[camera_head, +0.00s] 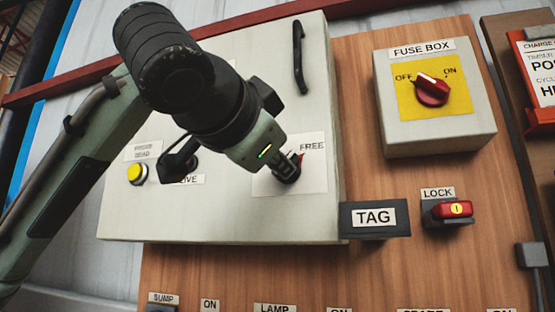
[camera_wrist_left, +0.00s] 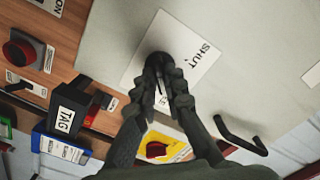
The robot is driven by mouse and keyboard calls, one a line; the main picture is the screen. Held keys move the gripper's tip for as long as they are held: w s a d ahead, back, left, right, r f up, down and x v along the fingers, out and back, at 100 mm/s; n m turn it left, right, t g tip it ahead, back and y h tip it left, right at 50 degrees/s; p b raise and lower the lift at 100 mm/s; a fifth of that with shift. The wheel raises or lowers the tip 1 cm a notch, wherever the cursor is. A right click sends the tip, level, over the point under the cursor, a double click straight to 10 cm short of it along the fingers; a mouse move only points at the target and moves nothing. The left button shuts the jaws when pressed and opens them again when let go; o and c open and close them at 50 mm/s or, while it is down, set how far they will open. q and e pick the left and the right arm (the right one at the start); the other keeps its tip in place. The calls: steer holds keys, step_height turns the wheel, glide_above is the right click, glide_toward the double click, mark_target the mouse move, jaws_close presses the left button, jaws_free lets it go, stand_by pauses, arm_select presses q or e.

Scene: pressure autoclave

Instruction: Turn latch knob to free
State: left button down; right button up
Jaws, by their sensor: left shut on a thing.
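The latch knob (camera_head: 302,158) is mostly hidden by my left gripper (camera_head: 289,170); only a small red part shows beside the fingertips. It sits on a white label plate (camera_head: 315,180) at the lower right of the grey cabinet door. The word FREE shows on the plate's upper right in the head view. The word SHUT shows on the same plate (camera_wrist_left: 146,50) in the left wrist view. There my left gripper (camera_wrist_left: 163,75) has its fingertips closed together at the plate, with the knob hidden between them. My right gripper is not in view.
A yellow button (camera_head: 137,173) is on the door at left, and a black handle (camera_head: 299,58) is above. To the right are a fuse box (camera_head: 440,135) with a red switch, a TAG block (camera_head: 374,219) and a red LOCK piece (camera_head: 452,210). Several labels line the bottom.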

arm_select(q)
steer(key=c, duration=1.6)
jaws_free()
steer(key=shift+r, duration=0.1)
step_height(320, 180, up, 10)
steer(key=shift+f, duration=0.1)
